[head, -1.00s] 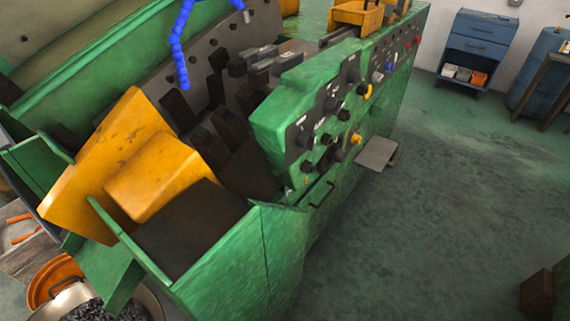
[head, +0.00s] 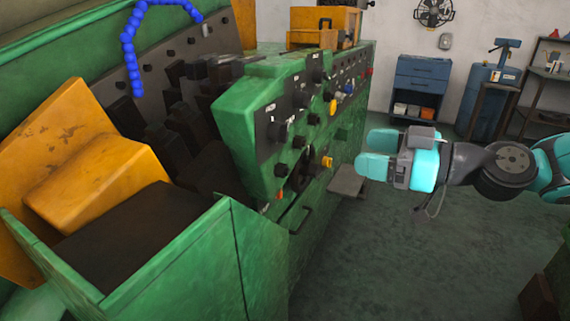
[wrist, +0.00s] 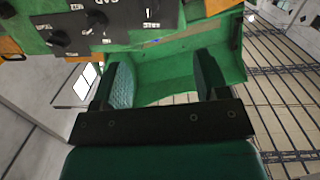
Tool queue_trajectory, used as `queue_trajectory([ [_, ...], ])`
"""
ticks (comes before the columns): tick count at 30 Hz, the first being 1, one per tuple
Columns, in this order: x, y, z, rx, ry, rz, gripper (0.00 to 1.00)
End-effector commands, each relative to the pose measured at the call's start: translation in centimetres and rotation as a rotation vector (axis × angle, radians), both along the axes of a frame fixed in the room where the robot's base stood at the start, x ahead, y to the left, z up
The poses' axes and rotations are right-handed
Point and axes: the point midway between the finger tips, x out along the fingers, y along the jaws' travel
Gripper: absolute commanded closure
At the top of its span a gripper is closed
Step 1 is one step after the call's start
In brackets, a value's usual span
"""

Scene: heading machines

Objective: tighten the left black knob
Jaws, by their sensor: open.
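The green machine's dark control panel (head: 293,104) carries several black knobs. The leftmost large black knob (head: 277,131) sits low on the panel's left part, with another black knob (head: 302,99) up and right of it. I cannot tell how tight any knob is. My gripper (head: 374,153) is at the right of the panel in the head view, teal fingers pointing left, apart from the knobs. In the wrist view my gripper (wrist: 163,82) is open and empty, with black knobs (wrist: 62,38) at the top left, beyond the fingers.
A yellow knob (head: 327,162) and a grey shelf plate (head: 347,181) stick out from the machine's front. A green bin-like housing (head: 190,262) juts out at the lower left. Grey floor (head: 400,265) lies open at right. A blue cabinet (head: 418,85) stands behind.

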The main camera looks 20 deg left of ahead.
Motion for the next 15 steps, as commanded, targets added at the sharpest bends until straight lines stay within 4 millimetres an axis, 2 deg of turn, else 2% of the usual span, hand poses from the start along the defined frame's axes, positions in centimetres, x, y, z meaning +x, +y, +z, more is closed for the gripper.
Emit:
queue_trajectory([
  [1,0.8,0.1,-1.4,0.035,-0.022,-0.010,0.32],
  [8,1.8,1.5,-1.3,0.085,-0.064,-0.025,0.32],
  [15,2.4,6.4,-1.1,0.083,-0.063,-0.021,0.32],
])
